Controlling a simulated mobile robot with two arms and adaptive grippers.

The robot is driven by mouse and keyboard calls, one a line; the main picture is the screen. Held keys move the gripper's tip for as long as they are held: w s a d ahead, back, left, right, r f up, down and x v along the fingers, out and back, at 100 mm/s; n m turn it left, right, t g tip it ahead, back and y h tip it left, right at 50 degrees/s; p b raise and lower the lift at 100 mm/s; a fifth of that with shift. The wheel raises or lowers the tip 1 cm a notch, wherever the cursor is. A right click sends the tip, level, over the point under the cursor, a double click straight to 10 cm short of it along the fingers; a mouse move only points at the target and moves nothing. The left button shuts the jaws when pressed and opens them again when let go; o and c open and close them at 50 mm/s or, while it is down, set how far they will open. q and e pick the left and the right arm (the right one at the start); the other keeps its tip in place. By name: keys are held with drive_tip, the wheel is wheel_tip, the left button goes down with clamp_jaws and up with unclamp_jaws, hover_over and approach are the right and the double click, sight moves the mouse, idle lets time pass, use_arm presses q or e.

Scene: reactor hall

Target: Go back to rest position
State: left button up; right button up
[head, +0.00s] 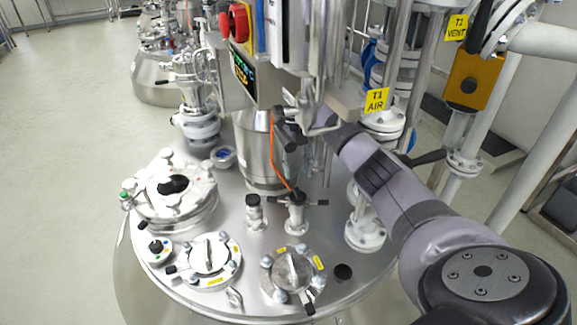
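My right arm comes in from the lower right and reaches over the reactor lid (225,230). My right gripper (287,122) is at the arm's far end, dark and small, beside the steel column in the middle of the lid. Its fingers are partly lost against the metal parts, so I cannot tell whether it is open or shut, or whether it touches anything. An orange cable (272,160) hangs down just below it. My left gripper does not show in the head view.
The lid carries a domed hatch (175,195), clamped round ports (208,257) and small valves (295,215). White pipes and valves with yellow tags "T1 AIR" (376,100) and "T1 VENT" (456,28) stand close to my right arm. A control box (243,75) is above the lid. The floor (60,170) at left is clear.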

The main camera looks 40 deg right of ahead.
drive_tip(key=shift+r, duration=0.25)
